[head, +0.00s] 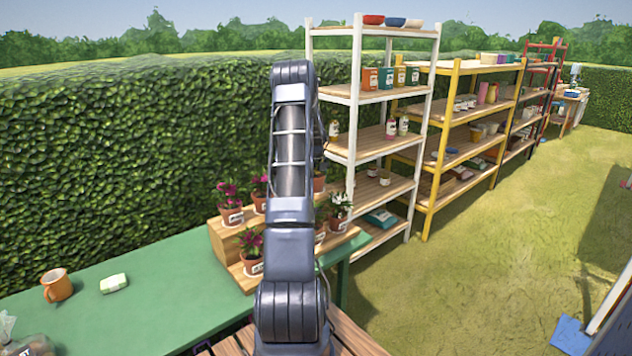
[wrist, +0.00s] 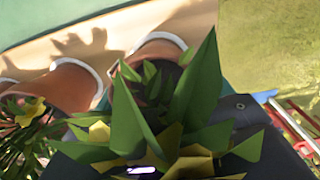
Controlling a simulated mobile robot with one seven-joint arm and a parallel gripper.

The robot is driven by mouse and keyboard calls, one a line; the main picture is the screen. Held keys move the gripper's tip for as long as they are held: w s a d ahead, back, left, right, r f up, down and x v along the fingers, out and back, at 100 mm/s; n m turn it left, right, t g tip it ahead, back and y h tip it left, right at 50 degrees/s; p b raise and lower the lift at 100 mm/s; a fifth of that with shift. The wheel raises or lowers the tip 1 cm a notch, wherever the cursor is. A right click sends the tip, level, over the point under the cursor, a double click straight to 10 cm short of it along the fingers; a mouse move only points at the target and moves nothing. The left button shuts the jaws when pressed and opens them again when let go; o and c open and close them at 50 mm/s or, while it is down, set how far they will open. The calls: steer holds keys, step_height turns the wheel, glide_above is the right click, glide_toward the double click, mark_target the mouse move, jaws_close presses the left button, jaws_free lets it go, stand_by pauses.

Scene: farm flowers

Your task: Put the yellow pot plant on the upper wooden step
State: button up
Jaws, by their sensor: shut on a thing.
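The yellow pot plant fills the middle of the wrist view, with long green leaves (wrist: 195,95) and yellow flowers (wrist: 192,163) close to the camera. My gripper (wrist: 165,132) shows as dark parts on both sides of it and is shut on the plant; the leaves hide the fingertips. In the head view my arm hides the gripper and the held plant. The wooden step stand (head: 222,243) stands at the green table's far end, with several potted plants on its upper and lower levels. My arm covers its middle.
A pink-flowered pot (head: 232,216) stands on the upper level and another (head: 251,265) on the lower level. A white-flowered plant (head: 340,207) is to the right. A white shelf rack (head: 353,110) stands behind.

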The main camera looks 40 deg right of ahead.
steer(key=shift+f, duration=0.1)
steer(key=o, duration=1.3)
